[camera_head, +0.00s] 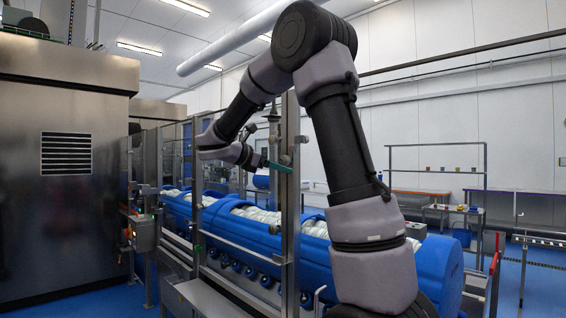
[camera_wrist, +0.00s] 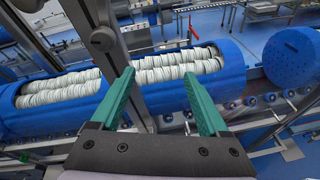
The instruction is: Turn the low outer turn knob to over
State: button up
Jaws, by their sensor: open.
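My gripper (camera_wrist: 161,76) has two teal fingers spread wide apart with nothing between them. In the head view my gripper (camera_head: 278,167) is raised beside a metal upright of the guard frame, above the blue tubs. In the wrist view a dark rounded knob-like part (camera_wrist: 103,39) sits on a metal post, up and left of the left finger and apart from it. In the head view small dark fittings (camera_head: 274,229) show on the upright below my gripper. I cannot tell which of these is the low outer turn knob, and no marking is readable.
Long blue tubs (camera_head: 232,228) filled with pale rolled goods lie on a roller conveyor behind the metal-framed guard (camera_head: 290,215). A large steel cabinet (camera_head: 60,180) fills the far left. Another blue drum (camera_wrist: 292,58) is at right.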

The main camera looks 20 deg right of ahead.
aim_at(283, 160)
jog(key=w+a+r+n+t+h, duration=0.2)
jog(key=w+a+n+h, duration=0.15)
jog(key=w, duration=0.35)
jog(key=shift+y, duration=0.35)
jog(key=x, duration=1)
jog(key=shift+w+d, duration=0.15)
jog(key=shift+w, duration=0.1)
grip_shut()
